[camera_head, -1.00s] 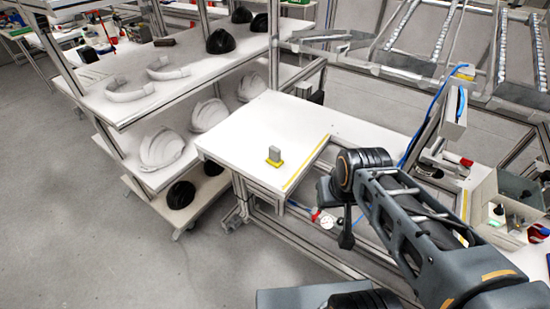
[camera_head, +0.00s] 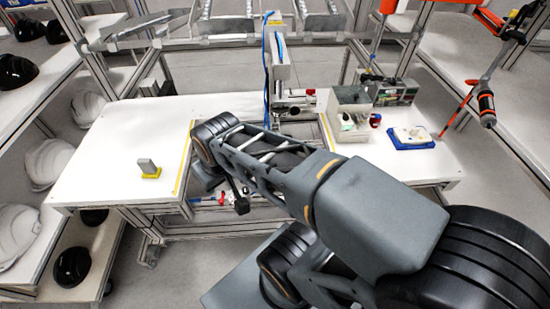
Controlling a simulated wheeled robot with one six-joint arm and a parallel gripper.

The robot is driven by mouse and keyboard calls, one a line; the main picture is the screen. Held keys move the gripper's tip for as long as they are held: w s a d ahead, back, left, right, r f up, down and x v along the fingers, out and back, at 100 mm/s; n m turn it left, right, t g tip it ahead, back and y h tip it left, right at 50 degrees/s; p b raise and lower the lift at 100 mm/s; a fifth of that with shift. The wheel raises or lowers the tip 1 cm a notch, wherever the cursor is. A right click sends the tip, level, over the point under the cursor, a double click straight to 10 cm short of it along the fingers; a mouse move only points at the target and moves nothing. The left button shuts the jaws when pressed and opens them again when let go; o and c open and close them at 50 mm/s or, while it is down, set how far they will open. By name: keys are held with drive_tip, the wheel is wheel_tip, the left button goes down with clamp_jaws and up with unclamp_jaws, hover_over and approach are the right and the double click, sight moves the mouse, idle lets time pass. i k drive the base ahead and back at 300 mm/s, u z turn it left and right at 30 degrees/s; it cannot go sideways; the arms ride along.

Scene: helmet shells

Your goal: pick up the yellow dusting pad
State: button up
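The yellow dusting pad (camera_head: 151,175) lies on the white tabletop, left of my arm. A grey upright block (camera_head: 147,165), seemingly its handle, stands on it. My arm reaches in from the lower right, and its elbow is to the right of the pad. A dark end piece (camera_head: 240,197) hangs below the arm beside the table's right edge, apart from the pad. I cannot make out gripper fingers there, and nothing is seen held.
A yellow strip (camera_head: 183,158) runs along the tabletop's right edge. Shelves with white helmet shells (camera_head: 48,163) and black ones stand at the left. A grey bin (camera_head: 348,108) and a blue tray (camera_head: 409,140) with a white item are on the right-hand table.

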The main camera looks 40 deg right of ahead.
sight(149, 170)
drive_tip(key=k, duration=0.55)
drive_tip(key=u, duration=0.8)
drive_tip(key=i, duration=1.15)
drive_tip(key=z, duration=0.5)
